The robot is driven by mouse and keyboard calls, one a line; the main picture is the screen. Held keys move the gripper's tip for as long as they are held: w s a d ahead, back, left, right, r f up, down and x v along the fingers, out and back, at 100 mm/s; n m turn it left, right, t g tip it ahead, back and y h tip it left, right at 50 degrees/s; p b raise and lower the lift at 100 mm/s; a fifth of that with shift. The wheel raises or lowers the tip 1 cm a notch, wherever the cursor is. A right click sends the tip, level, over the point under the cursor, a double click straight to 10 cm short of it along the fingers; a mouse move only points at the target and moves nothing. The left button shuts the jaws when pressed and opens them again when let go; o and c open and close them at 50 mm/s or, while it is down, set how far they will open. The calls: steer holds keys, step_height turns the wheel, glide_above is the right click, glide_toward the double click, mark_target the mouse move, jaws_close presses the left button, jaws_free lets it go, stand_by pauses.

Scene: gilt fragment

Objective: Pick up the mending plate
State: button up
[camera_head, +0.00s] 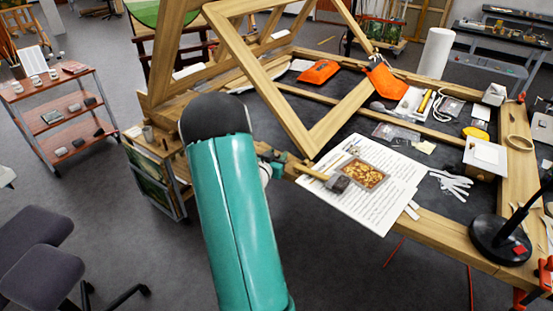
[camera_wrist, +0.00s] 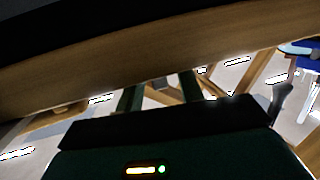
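I cannot pick out the mending plate with certainty. A small pale strip (camera_head: 412,212) lies at the front edge of the wooden table frame, but it is too small to identify. In the head view my gripper (camera_head: 279,160) is mostly hidden behind my teal arm, close to the table's front left edge. In the wrist view my gripper (camera_wrist: 160,92) shows two dark green fingers standing apart, with nothing seen held between them. A wooden beam (camera_wrist: 150,70) crosses close in front of the fingers.
White printed sheets (camera_head: 372,208) lie at the table front with a gilt fragment (camera_head: 360,173) and a grey-headed, wooden-handled tool (camera_head: 338,184). A large wooden frame (camera_head: 290,113) leans above the table. White gloves (camera_head: 452,184) and a black lamp base (camera_head: 500,240) are at the right.

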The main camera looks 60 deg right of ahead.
jaws_close()
steer(key=shift+r, duration=0.15)
